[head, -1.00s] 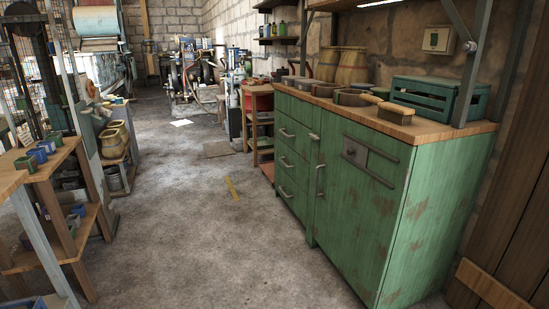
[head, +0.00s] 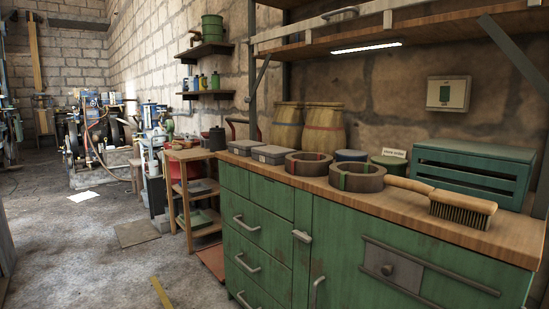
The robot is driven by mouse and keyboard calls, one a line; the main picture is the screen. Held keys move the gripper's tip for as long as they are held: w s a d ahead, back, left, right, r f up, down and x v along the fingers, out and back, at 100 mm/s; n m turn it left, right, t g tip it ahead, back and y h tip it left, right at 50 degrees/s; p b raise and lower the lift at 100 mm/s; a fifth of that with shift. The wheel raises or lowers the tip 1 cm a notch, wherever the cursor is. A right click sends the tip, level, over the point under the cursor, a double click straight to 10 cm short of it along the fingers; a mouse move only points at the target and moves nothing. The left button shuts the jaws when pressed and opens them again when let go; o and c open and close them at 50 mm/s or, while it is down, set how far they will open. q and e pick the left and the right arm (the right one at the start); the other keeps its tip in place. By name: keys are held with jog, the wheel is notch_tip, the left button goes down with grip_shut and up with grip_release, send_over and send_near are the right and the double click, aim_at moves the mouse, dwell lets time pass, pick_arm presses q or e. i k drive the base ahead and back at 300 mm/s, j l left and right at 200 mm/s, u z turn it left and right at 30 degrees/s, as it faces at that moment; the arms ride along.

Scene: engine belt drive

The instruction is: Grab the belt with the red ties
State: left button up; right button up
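Two coiled brown belts lie side by side on the wooden top of the green cabinet. The left belt (head: 308,165) appears to have small red ties around its coil. The right belt (head: 357,178) has green ties and sits a little nearer the front edge. Neither of my grippers is in the head view.
A wooden brush (head: 450,203) lies right of the belts, its handle reaching close to the green-tied belt. Grey boxes (head: 269,154) are to the left, with cans and a green slatted crate (head: 470,172) behind. A shelf (head: 440,50) hangs above. Floor is open at left.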

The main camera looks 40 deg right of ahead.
aim_at(310, 164)
jog(key=i+z, duration=0.25)
jog(key=i, duration=0.25)
jog(key=i+j+z, duration=0.1)
jog(key=i+z, duration=0.2)
jog(key=i, duration=0.15)
jog(key=i+j+z, duration=0.25)
jog(key=i, duration=0.25)
